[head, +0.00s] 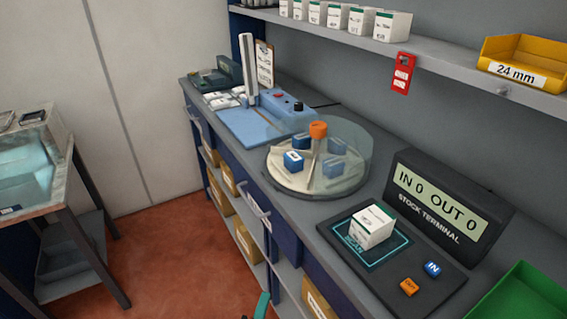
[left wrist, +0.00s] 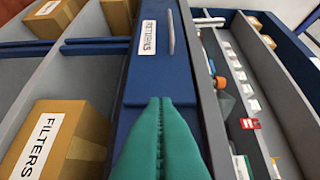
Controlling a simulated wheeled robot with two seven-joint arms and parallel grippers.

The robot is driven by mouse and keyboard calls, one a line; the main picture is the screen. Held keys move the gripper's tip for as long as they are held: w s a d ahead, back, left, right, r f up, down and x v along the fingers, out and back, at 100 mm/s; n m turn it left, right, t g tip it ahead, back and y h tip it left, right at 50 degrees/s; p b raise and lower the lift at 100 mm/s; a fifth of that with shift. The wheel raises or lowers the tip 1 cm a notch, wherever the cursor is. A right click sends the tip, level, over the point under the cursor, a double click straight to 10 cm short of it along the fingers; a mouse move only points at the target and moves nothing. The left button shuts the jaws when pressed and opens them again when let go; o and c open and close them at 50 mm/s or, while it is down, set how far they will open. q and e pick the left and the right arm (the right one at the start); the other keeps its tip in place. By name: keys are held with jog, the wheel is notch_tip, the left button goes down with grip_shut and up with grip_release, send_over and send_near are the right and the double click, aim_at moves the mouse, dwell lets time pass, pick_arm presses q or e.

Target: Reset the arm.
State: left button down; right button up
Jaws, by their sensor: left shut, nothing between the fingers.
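My left gripper (head: 262,304) shows only as a small teal tip at the bottom edge of the head view, in front of the bench's drawers. In the left wrist view its two teal fingers (left wrist: 160,102) are pressed together, with nothing between them. They point along the blue drawer front with a label (left wrist: 149,38), and I cannot tell the gap to it. My right gripper is in neither view.
The bench holds a round dispenser (head: 355,178) with blue boxes, a stock terminal (head: 445,205) reading IN 0 OUT 0, a white box (head: 373,226) on the scan pad, and a green bin (head: 525,295). Cardboard boxes (left wrist: 65,135) fill shelves below. A side table (head: 35,160) stands left.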

pick_arm(q)
jog(key=s+a+f+m+g, duration=0.2)
jog(key=s+f+m+g, duration=0.25)
jog(key=f, duration=0.85)
jog(key=s+a+f+m+g, duration=0.25)
jog(key=s+f+m, duration=0.3)
jog(key=f, duration=0.65)
jog(key=s+a+f+m+g+y, duration=0.1)
jog(key=s+a+f+m+g, duration=0.1)
jog(key=s, duration=0.6)
jog(key=s+a+f+m+g+y, duration=0.1)
jog(key=s+a+f+m+g, duration=0.2)
jog(key=s+a+f, duration=0.3)
jog(key=s+a+f+m+g+y, duration=0.1)
jog(key=s+a+f+m+g, duration=0.2)
jog(key=s+f, duration=0.5)
jog(key=s+a+g, duration=0.1)
jog(key=s, duration=0.3)
jog(key=shift+f+g+p, duration=0.3)
jog(key=shift+f+p, duration=0.05)
jog(key=shift+f, duration=0.05)
